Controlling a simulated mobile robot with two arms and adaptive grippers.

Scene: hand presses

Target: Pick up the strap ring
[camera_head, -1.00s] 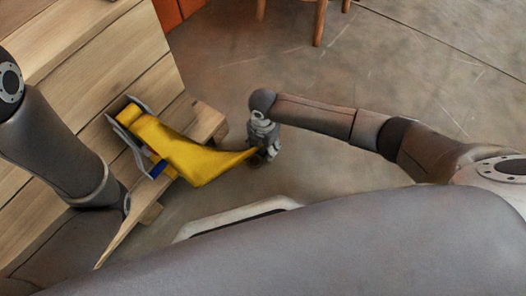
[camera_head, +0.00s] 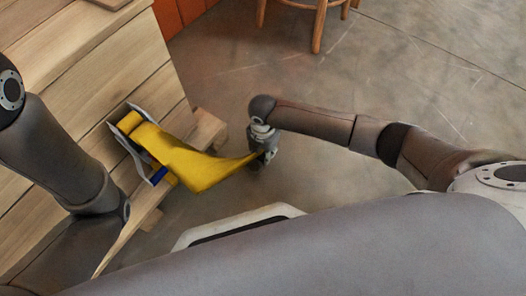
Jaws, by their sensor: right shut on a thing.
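A yellow strap (camera_head: 195,168) runs from a grey frame with blue parts (camera_head: 147,152) at the edge of the wooden table to my right gripper (camera_head: 264,160). My right gripper is shut on the strap's narrow right end, out past the table edge and above the floor. No separate ring can be told apart from the yellow band. My left arm (camera_head: 65,155) reaches over the table's left side. Its gripper does not show.
The slatted wooden table (camera_head: 95,65) fills the upper left, with a wooden part (camera_head: 208,128) jutting out at its right edge. A wooden stool (camera_head: 319,22) stands at the top. Orange panels (camera_head: 180,14) are behind the table. The concrete floor on the right is open.

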